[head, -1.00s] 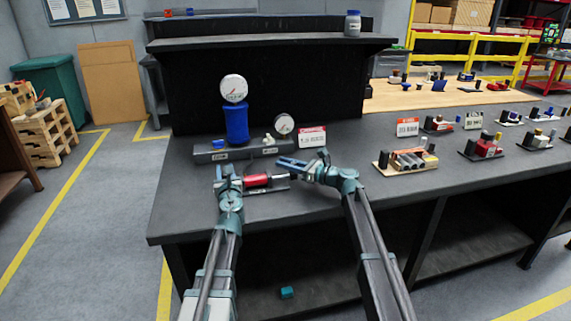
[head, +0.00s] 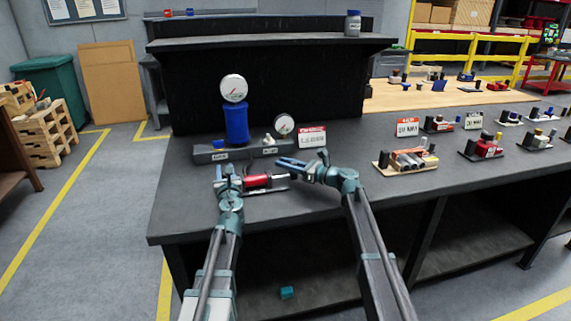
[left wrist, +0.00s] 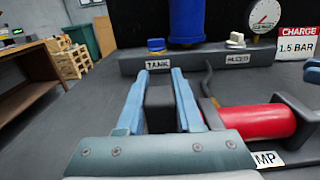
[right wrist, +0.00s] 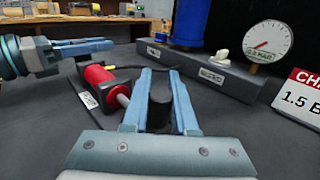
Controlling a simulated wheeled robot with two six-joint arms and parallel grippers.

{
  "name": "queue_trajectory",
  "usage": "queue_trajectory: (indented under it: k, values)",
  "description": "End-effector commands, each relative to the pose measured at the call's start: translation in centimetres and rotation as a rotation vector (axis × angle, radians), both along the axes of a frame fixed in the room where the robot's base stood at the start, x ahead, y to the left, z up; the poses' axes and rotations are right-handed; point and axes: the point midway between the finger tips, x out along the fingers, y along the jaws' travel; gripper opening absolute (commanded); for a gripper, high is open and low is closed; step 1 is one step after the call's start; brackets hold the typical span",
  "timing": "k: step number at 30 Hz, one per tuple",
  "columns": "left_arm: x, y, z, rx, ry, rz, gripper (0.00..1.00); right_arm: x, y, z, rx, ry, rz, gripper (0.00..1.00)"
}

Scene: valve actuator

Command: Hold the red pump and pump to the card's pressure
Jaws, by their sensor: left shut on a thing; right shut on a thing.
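The red pump (head: 258,181) lies on the dark bench, and its body also shows in the left wrist view (left wrist: 250,123). My left gripper (head: 225,170) is shut on a black block (left wrist: 159,105) at the pump's left end. My right gripper (head: 282,168) is shut on the dark pump handle (right wrist: 159,110), at the end of a short pale rod from the red body. The card (right wrist: 300,90) reads "CHARGE 1.5 BAR", partly cut off in the right wrist view.
The blue tank (head: 236,124) with a round gauge (head: 233,88) stands behind the pump on a grey manifold (head: 203,155). The manifold has a blue knob (left wrist: 156,45) at TANK and a white handle (left wrist: 235,40) at BLEED. Other assemblies (head: 408,160) stand to the right.

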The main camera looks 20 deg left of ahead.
Motion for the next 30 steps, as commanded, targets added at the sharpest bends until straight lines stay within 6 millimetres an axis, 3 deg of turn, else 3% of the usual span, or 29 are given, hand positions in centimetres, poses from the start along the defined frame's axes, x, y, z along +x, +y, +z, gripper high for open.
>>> queue_trajectory:
  k: [5, 13, 21, 22, 24, 27, 30]
  values:
    - [0.0, 0.0, 0.0, 0.000, 0.000, 0.000, 0.00, -0.4, 0.5, 0.0, 0.000, 0.000, 0.001, 0.00]
    - [0.0, 0.0, 0.0, 0.000, 0.000, -0.001, 0.00, -3.0, 4.4, 0.0, 0.000, 0.000, 0.004, 0.00]
    - [0.1, -0.1, 0.0, 0.000, 0.000, -0.003, 0.00, -3.1, 4.7, 0.0, 0.000, 0.000, 0.005, 0.00]
    - [0.1, -0.1, 0.0, 0.000, 0.000, -0.004, 0.00, -3.1, 4.7, 0.0, 0.000, 0.000, 0.005, 0.27]
    - [0.1, -0.2, 0.0, 0.000, 0.000, -0.004, 0.00, -3.1, 4.7, 0.0, 0.000, 0.000, 0.005, 0.40]
    - [0.1, -0.1, 0.0, 0.000, 0.000, -0.003, 0.00, -3.1, 4.7, 0.0, 0.000, 0.000, 0.003, 0.56]
    - [0.1, -0.1, 0.0, 0.000, 0.000, -0.002, 0.00, -3.0, 4.6, 0.0, 0.000, 0.000, 0.002, 0.56]
